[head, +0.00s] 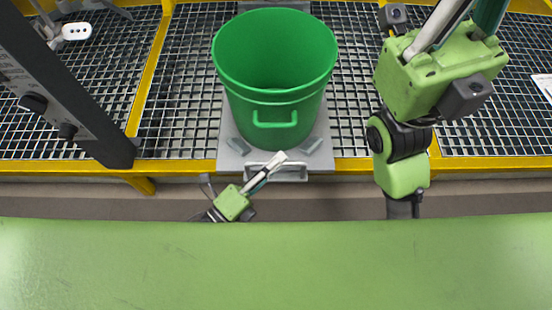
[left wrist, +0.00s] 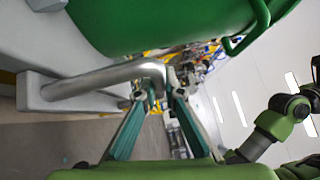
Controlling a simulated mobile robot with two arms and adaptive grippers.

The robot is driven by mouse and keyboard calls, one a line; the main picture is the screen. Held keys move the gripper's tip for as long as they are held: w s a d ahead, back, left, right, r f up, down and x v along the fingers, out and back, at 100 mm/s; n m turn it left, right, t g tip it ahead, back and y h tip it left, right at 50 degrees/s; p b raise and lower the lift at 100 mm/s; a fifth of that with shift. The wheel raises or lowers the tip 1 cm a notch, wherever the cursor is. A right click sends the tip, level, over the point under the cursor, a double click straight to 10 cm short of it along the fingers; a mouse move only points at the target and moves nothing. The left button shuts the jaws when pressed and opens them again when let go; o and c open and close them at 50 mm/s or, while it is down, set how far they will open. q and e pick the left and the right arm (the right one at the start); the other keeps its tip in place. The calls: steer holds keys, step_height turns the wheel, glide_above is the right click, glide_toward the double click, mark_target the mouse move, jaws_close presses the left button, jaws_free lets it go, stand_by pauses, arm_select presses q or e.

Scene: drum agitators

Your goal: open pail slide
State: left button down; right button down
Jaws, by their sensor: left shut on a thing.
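A green pail (head: 275,95) stands upright on a grey slide plate (head: 232,150) in the head view. Its lower side shows at the top of the left wrist view (left wrist: 150,20). A bent metal slide handle (head: 290,174) sits at the plate's front edge, below the pail. In the left wrist view the handle (left wrist: 95,80) runs out from a grey block. My left gripper (head: 276,164) is shut on the handle near its bend, with its fingers (left wrist: 158,96) around the bar. My right gripper (head: 464,22) is at the upper right; its fingertips are out of frame.
Metal grating (head: 180,100) with yellow frame rails (head: 350,165) surrounds the plate. A dark slanted post (head: 65,90) stands at the left. A green surface (head: 275,265) fills the bottom of the head view. A narrow floor strip shows in front of the rail.

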arm_select(q)
steer(key=c, duration=2.1)
jaws_free()
steer(key=shift+c, duration=0.2)
steer(key=v, duration=0.8)
